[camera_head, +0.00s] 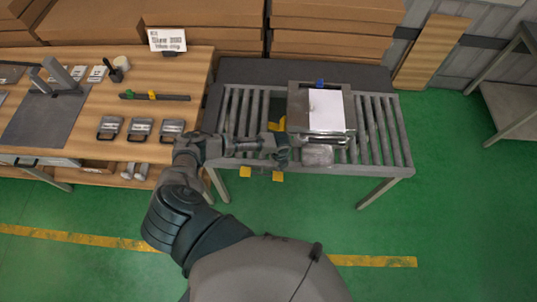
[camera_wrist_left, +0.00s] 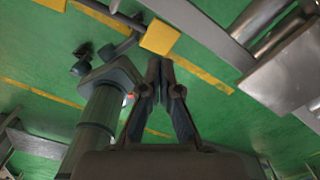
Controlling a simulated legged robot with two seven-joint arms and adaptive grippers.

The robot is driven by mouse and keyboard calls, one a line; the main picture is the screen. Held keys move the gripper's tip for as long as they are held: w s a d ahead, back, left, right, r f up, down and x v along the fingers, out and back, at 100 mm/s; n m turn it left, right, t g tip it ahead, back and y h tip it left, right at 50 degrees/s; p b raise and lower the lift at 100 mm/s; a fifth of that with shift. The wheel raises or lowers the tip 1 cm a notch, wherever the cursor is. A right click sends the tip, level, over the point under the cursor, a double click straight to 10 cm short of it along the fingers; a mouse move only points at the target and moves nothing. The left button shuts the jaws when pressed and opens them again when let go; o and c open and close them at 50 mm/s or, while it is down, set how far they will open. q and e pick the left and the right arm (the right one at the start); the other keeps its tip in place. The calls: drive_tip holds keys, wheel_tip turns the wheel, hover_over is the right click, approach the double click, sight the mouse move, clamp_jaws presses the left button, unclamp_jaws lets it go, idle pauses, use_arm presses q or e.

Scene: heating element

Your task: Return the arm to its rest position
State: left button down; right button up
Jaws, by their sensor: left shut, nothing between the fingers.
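My left arm comes up from the bottom of the head view, bends at the left and reaches right along the front edge of the roller table. My left gripper (camera_head: 284,156) is at the table's front edge, just left of the grey metal box. In the left wrist view my left gripper (camera_wrist_left: 160,72) has its fingers together with nothing between them, against green floor. The grey metal box (camera_head: 295,105) sits on the rollers with a white sheet (camera_head: 326,110) on top. My right gripper is in neither view.
The roller table (camera_head: 385,125) has bare rollers on both sides of the box. Yellow blocks (camera_head: 278,176) show by its front edge. A wooden workbench (camera_head: 195,70) with several grey metal parts stands left. Cardboard boxes (camera_head: 335,45) line the back. Green floor (camera_head: 430,220) is clear at right.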

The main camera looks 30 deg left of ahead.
use_arm(q)
drive_tip(key=s+d+r+n+t+h, duration=0.1)
drive_tip(key=s+d+r+n+h, duration=0.2)
drive_tip(key=s+d, duration=0.4)
drive_tip(key=s+d+r+n+t, duration=0.1)
drive_tip(key=s+d+r+n, duration=0.3)
drive_tip(key=d, duration=0.6)
drive_tip(key=s+a+r+n+t+y, duration=0.1)
drive_tip(key=s+a+r+n+y, duration=0.3)
drive_tip(key=s+a+n, duration=0.75)
wheel_tip(320, 180, down, 26)
drive_tip(key=w+n+h+b, duration=0.1)
drive_tip(key=w+n+b, duration=0.1)
drive_tip(key=n+b, duration=0.1)
drive_tip(key=s+a+f+g+b, duration=0.1)
drive_tip(key=s+f, duration=0.8)
drive_tip(key=f, duration=0.1)
drive_tip(key=s+a+f+g+b, duration=0.1)
drive_tip(key=s+a+f, duration=0.1)
drive_tip(key=s+f, duration=0.8)
drive_tip(key=shift+a+f, duration=0.3)
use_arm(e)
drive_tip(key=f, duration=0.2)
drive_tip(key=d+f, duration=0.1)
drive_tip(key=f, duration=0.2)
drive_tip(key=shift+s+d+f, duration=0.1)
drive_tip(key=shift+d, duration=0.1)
